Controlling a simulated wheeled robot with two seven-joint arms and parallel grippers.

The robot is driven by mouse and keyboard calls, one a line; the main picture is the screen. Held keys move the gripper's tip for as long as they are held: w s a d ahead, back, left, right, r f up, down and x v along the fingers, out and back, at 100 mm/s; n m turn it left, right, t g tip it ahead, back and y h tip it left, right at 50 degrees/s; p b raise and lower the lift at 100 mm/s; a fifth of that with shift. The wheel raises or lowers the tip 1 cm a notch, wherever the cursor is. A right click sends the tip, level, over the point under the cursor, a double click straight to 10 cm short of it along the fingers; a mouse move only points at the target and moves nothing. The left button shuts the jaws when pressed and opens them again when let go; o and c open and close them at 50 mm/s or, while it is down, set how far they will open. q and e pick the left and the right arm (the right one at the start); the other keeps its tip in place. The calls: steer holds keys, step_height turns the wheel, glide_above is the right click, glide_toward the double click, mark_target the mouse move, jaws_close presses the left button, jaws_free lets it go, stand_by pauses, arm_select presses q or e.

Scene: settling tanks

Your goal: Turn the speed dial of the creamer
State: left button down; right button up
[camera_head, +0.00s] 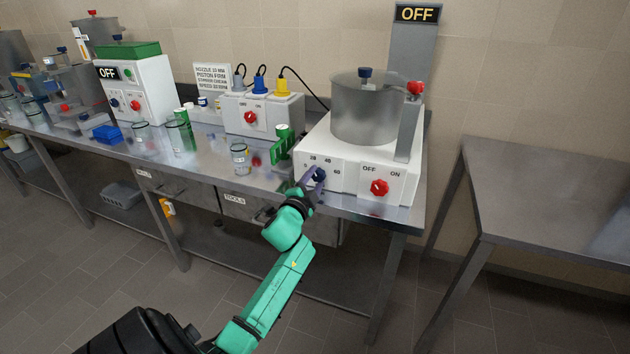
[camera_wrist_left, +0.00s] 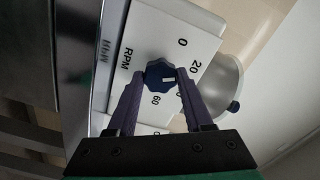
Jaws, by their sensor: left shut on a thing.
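The creamer (camera_head: 345,185) is a white machine with a grey metal bowl (camera_head: 370,110) at the right end of the steel bench. Its blue speed dial (camera_head: 319,174) is on the front left, and in the left wrist view the dial (camera_wrist_left: 157,72) sits among the marks 0, 20 and 60, with RPM beside it. My left gripper (camera_head: 312,180) is shut on the dial, its two purple fingers (camera_wrist_left: 160,82) on either side. The dial's white mark points right in the wrist view, toward a label partly hidden by a finger. My right gripper is not in view.
The creamer's red OFF/ON knob (camera_head: 379,187) is right of the dial, and its display (camera_head: 417,13) reads OFF. A green object (camera_head: 281,148) stands close left, then a glass jar (camera_head: 240,158) and a plug box (camera_head: 262,113). An empty steel table (camera_head: 560,200) is at right.

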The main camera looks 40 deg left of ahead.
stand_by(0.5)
arm_select(q)
steer(key=shift+c, duration=1.5)
jaws_free()
steer(key=b+v, duration=0.1)
steer(key=v, duration=1.3)
steer(key=shift+s, duration=0.3)
steer(key=shift+d, duration=0.15)
